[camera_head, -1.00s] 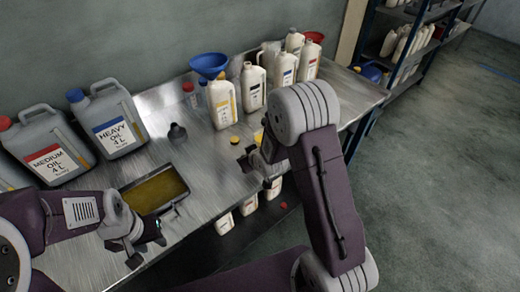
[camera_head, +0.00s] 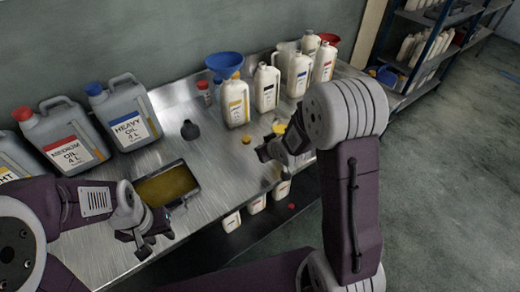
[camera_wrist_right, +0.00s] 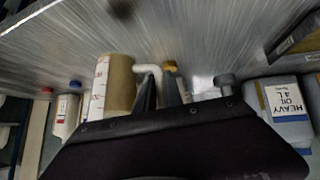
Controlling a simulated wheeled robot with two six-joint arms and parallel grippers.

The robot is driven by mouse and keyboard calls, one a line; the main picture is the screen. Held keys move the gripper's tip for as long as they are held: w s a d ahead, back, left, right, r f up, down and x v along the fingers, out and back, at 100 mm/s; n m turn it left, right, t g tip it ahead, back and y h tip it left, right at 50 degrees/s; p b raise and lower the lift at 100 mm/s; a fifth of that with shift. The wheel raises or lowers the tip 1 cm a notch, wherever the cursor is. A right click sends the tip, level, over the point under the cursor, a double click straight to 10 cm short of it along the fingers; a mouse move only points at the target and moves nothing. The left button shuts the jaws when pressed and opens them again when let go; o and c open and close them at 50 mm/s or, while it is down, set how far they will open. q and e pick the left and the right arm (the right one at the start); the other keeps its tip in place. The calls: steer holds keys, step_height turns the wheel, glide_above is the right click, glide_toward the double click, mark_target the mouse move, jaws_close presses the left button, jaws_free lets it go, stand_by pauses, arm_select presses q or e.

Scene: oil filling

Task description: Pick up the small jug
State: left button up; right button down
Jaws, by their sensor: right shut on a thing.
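The small jug (camera_wrist_right: 118,85) shows in the right wrist view as a tan-filled cylinder with a white, red-marked side and a white handle. My right gripper (camera_wrist_right: 160,92) is shut on that handle. In the head view only the jug's yellow contents (camera_head: 279,128) show, as my right gripper and arm hide the rest. I cannot tell whether the jug's base touches the table. My left gripper (camera_head: 152,233) is open and empty in front of the oil-filled tray.
The metal table (camera_head: 215,165) holds a tray (camera_head: 160,207) of oil, large grey oil cans (camera_head: 120,120) at left, a dark small bottle (camera_head: 190,131), a yellow cap (camera_head: 246,140) and several white bottles (camera_head: 265,90) at the back. A shelf (camera_head: 425,50) stands at right.

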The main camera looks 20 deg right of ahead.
steer(key=s+d+r+p, duration=0.2)
steer(key=d+r+p, duration=0.2)
steer(key=d, duration=0.5)
steer(key=shift+s+r, duration=0.35)
steer(key=shift+r, duration=0.5)
